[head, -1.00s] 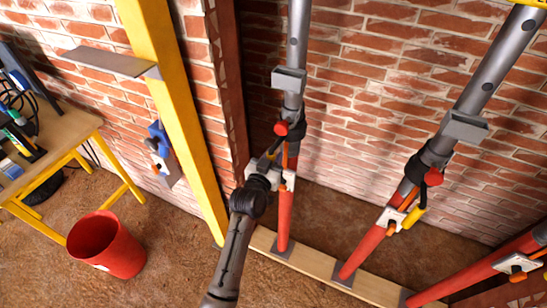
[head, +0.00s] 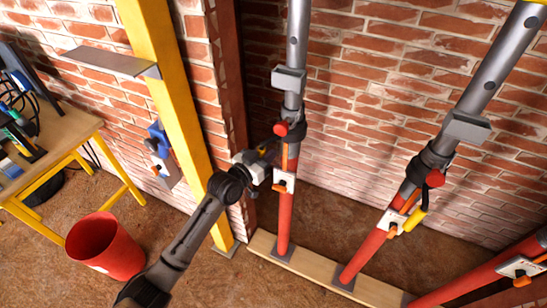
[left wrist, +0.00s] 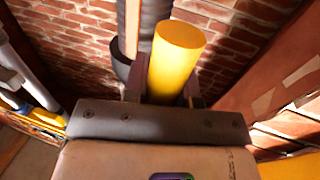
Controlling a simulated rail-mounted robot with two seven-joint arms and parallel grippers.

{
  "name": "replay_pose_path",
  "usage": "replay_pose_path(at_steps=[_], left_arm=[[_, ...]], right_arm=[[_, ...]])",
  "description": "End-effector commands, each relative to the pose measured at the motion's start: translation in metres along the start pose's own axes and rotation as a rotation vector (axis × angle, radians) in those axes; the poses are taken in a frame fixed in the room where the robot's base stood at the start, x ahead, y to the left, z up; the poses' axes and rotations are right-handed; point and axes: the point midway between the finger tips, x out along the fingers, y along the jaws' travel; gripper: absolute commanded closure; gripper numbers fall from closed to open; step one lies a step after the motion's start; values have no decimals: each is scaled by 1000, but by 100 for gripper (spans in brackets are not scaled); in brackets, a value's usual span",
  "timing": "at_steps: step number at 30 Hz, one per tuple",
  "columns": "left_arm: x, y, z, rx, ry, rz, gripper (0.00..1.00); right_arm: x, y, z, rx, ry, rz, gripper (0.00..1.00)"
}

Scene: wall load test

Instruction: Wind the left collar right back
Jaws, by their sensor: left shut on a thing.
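The left prop has a red lower tube (head: 285,222), a grey upper tube (head: 294,40) and a dark collar (head: 292,132) with a red knob (head: 281,129). My left gripper (head: 264,158) is at the left side of this collar. It is shut on the collar's yellow handle (left wrist: 178,55), which stands between the two fingers in the left wrist view. In the head view the gripper mostly hides that handle. The collar's dark ring (left wrist: 121,66) shows just beyond the handle in the left wrist view. My right gripper is not in view.
A second prop (head: 412,190) with a yellow handle (head: 416,220) stands to the right, a third at the right edge. A yellow post (head: 175,110) and brick wall stand close left. A wooden sole board (head: 320,272) lies below. A red bucket (head: 105,247) and workbench are at left.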

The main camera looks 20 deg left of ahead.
Motion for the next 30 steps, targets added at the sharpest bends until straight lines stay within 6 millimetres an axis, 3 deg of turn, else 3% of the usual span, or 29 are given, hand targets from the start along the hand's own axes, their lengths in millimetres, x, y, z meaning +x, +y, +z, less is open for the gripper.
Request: replay_pose_path(at_steps=[15,30], left_arm=[[14,-34,0,1,0,-8,100],[22,-44,0,0,0,-8,100]], right_arm=[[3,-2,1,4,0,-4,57],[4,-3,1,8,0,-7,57]])
